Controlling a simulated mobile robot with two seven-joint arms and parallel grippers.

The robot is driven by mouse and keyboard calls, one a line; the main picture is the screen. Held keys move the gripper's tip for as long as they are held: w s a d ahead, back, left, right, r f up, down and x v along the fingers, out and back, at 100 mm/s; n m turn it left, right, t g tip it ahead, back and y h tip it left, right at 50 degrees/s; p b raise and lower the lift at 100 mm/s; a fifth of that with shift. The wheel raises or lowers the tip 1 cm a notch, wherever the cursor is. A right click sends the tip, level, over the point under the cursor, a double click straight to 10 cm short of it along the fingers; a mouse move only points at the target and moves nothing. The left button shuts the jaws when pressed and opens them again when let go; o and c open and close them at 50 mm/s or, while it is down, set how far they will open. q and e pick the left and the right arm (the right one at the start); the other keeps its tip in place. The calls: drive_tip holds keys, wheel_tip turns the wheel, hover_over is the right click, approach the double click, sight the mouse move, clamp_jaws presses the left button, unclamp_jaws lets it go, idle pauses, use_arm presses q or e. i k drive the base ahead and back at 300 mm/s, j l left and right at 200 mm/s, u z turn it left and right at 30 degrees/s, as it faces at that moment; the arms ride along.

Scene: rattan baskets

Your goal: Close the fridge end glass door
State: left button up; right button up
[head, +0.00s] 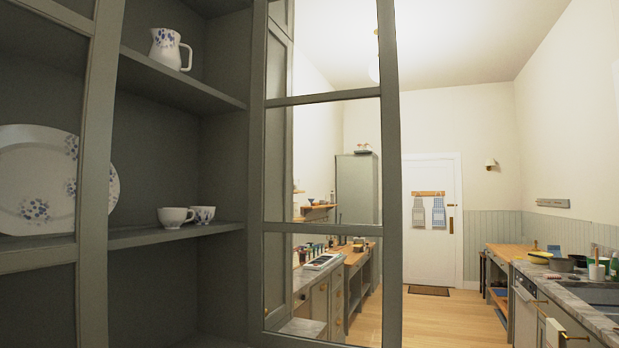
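A grey-green cabinet with shelves (180,82) fills the left of the head view. A framed glass door (392,190) stands open at the cabinet's right side, and the room shows through its panes. Another framed door or panel (96,140) stands in front of the shelves at the far left. The cabinet bay between them is uncovered. Neither of my grippers is in view.
A patterned jug (166,50), cups (176,217) and a plate (35,180) stand on the shelves. Counters line both sides of the room, including the right counter (565,290).

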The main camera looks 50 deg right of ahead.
sight(391, 231)
drive_tip(key=k+j+u, duration=0.1)
drive_tip(key=k+u, duration=0.2)
drive_tip(key=k, duration=0.25)
drive_tip(key=l+u, duration=0.15)
drive_tip(key=u, duration=0.3)
drive_tip(key=l+u, duration=0.15)
drive_tip(key=u, duration=0.25)
drive_tip(key=k+l, duration=0.1)
drive_tip(key=l, duration=1.65)
drive_tip(key=k+l, duration=0.15)
drive_tip(key=l, duration=1.6)
drive_tip(key=k+l, duration=0.15)
drive_tip(key=l, duration=1.55)
drive_tip(key=k, duration=0.05)
